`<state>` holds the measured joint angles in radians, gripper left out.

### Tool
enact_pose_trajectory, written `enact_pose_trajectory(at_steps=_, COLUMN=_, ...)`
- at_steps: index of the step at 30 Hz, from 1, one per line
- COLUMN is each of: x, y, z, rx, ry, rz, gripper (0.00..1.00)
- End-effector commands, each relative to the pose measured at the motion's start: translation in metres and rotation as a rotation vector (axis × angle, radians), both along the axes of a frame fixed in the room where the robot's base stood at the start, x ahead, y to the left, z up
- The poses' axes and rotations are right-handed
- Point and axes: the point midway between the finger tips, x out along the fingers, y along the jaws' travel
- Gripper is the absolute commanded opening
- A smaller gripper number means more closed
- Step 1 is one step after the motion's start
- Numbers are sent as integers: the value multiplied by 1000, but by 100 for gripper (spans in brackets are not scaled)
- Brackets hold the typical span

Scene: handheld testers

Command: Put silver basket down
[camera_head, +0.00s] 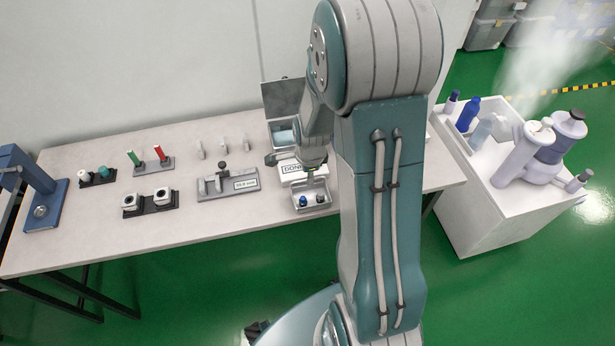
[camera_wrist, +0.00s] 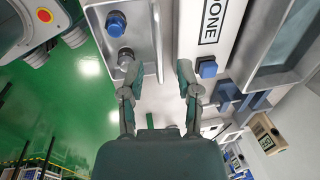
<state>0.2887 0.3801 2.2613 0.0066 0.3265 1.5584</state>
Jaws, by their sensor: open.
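The silver basket (camera_head: 313,210) is a small metal tray on the table, in front of the white block marked DONE (camera_head: 291,169). It holds a blue-capped part and a darker part. In the wrist view the basket (camera_wrist: 156,25) shows at the upper left, with a blue part (camera_wrist: 116,22) and a grey part (camera_wrist: 126,58) in it. My gripper (camera_head: 312,176) is over the basket's back edge. In the wrist view my gripper (camera_wrist: 158,80) has its fingers spread apart, with the basket's side wall between them. Neither finger is clearly clamped on it. The basket's underside is hidden.
A gauge fixture (camera_head: 229,184) stands left of the basket. An open metal case (camera_head: 284,105) stands behind. Black holders (camera_head: 149,203), red and green testers (camera_head: 150,158) and a blue press (camera_head: 32,190) are farther left. A white side cabinet (camera_head: 470,195) with bottles is right.

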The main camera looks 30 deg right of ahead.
Motion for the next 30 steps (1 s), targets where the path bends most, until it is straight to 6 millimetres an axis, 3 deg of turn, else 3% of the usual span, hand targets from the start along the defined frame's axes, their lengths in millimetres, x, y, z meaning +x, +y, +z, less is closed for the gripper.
enact_pose_trajectory(at_steps=9, x=-9, y=2, z=57, rx=-1, ry=-5, rz=0, gripper=43)
enact_pose_trajectory(at_steps=19, x=-15, y=6, z=89, rx=-5, ry=-6, rz=25, gripper=43)
enact_pose_trajectory(at_steps=23, x=-22, y=20, z=117, rx=-43, ry=-34, rz=201, gripper=43)
enact_pose_trajectory(at_steps=30, x=-59, y=61, z=185, rx=-184, ry=-102, rz=748, gripper=43)
